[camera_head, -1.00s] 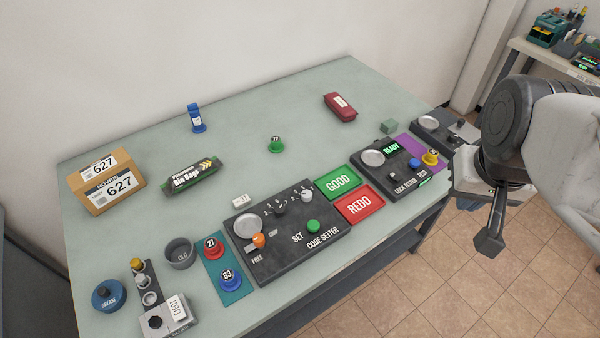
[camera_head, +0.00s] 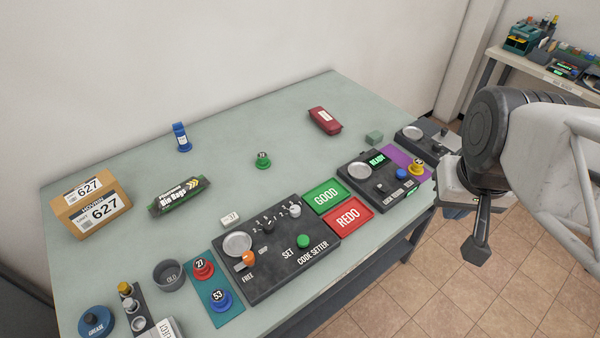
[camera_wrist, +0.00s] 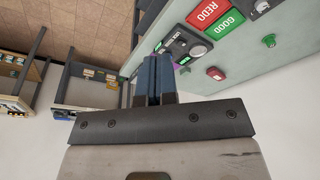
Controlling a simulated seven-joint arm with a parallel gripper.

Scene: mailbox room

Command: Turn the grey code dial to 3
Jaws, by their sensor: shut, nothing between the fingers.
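The code setter (camera_head: 285,262) is a dark panel near the front of the table in the head view. I cannot read which number either dial points to. A green button, an orange lever and a round silver dish are on the same panel. My gripper (camera_head: 475,250) hangs to the right of the table, beyond its edge and far from the dials. In the wrist view, its fingers (camera_wrist: 155,80) are together and empty.
Green GOOD (camera_head: 323,196) and red REDO (camera_head: 349,216) mats lie right of the code setter. A lock tester panel (camera_head: 382,183) with a READY display stands nearest my gripper. Boxes, cups and numbered knobs occupy the left; the back middle is mostly clear.

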